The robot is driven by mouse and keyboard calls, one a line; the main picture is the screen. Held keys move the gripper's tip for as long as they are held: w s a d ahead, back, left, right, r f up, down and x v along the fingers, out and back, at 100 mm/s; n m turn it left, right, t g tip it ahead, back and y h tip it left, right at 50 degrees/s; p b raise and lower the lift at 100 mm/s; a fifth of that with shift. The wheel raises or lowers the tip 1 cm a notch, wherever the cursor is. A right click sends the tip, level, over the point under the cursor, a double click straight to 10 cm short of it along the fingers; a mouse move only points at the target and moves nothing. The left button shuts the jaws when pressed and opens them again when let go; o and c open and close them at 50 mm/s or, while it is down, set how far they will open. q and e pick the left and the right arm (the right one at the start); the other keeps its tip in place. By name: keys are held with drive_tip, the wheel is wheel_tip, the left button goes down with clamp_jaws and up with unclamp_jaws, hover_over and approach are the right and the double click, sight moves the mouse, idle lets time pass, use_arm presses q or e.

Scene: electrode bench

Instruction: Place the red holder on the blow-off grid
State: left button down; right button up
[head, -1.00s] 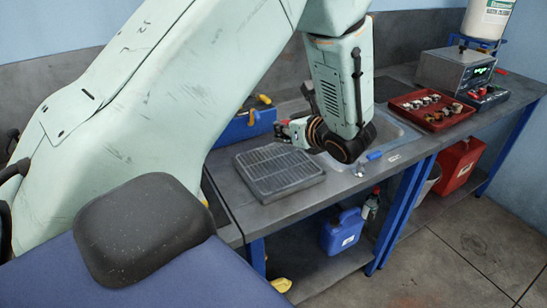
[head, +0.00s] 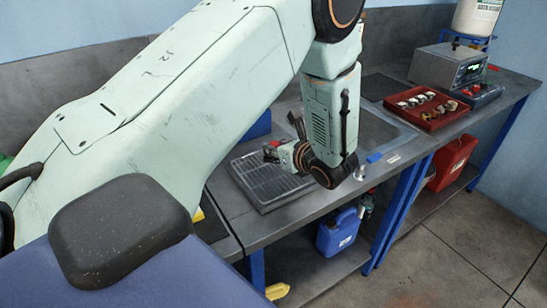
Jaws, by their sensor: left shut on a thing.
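The blow-off grid (head: 250,184) is a dark grey slatted plate on the near part of the bench. My arm's wrist hides its right part. My left gripper (head: 277,153) is over the back part of the grid, pointing left in the picture. It is shut on a small red thing, the red holder (head: 269,153), which is mostly hidden by the fingers. I cannot tell whether the holder touches the grid. My right gripper is not in view.
A sink (head: 375,132) lies behind and right of my wrist. A red tray (head: 427,112) with several small holders is farther right, before a grey meter box (head: 447,68). A blue bin (head: 258,125) is behind the grid.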

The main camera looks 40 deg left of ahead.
use_arm(q)
wheel_tip(320, 180, down, 2)
drive_tip(key=shift+d+f, duration=0.15)
drive_tip(key=shift+f, duration=0.1)
drive_tip(key=shift+s+d+f, duration=0.1)
drive_tip(key=shift+d+f, duration=0.05)
drive_tip(key=shift+d, duration=0.1)
drive_tip(key=shift+a+f, duration=0.25)
drive_tip(key=shift+a, duration=0.1)
drive_tip(key=c, duration=1.5)
unclamp_jaws()
drive_tip(key=shift+c, duration=0.2)
drive_tip(key=o, duration=0.4)
drive_tip(key=shift+d+r, duration=0.15)
drive_tip(key=shift+d, duration=0.1)
drive_tip(key=shift+a, duration=0.1)
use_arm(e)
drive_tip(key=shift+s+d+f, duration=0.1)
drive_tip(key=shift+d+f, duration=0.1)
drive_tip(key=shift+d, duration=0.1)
use_arm(q)
drive_tip(key=shift+a, duration=0.1)
